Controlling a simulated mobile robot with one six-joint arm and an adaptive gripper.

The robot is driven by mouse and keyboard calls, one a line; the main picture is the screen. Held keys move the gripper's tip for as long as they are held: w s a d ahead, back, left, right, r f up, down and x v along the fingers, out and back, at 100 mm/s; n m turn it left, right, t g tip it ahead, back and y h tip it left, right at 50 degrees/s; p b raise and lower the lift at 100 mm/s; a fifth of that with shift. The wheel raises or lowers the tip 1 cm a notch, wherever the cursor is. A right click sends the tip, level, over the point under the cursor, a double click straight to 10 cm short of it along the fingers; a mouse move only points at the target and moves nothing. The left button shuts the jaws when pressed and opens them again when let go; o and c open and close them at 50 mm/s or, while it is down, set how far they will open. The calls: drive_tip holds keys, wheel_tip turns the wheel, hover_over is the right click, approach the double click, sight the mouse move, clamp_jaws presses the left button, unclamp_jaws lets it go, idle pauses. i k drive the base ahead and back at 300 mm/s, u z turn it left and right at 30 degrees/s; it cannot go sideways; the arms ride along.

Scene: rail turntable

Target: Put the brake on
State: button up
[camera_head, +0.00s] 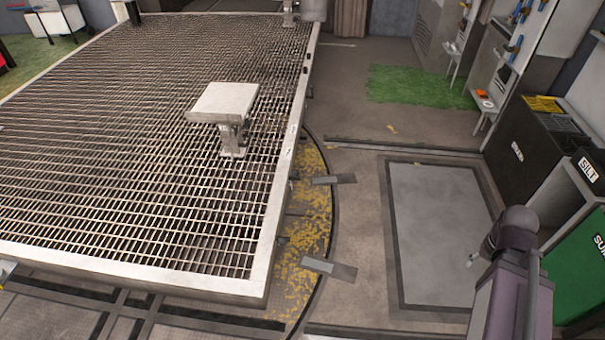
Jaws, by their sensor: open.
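No part is clearly recognisable as a brake. The large grated turntable deck (130,130) with a pale frame fills the left of the head view. A pale block on a short post (225,103) stands on the grating near its right side. A smaller post fitting (290,12) stands at the deck's far right corner. My arm (510,285) shows at the lower right, well to the right of the deck. My gripper cannot be made out; a small light tip beside the arm is too small to identify.
A worn yellow curved strip (310,215) borders the deck, with flat grey plates (330,268) across its edge. A grey floor panel (440,225) and green mat (420,86) lie right of it. Dark bins (520,140) and a green bin (585,270) line the right side.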

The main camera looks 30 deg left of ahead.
sight(296, 176)
drive_tip(key=u, duration=1.15)
drive_tip(key=k, duration=0.6)
drive_tip(key=i, duration=0.6)
drive_tip(key=z, duration=0.1)
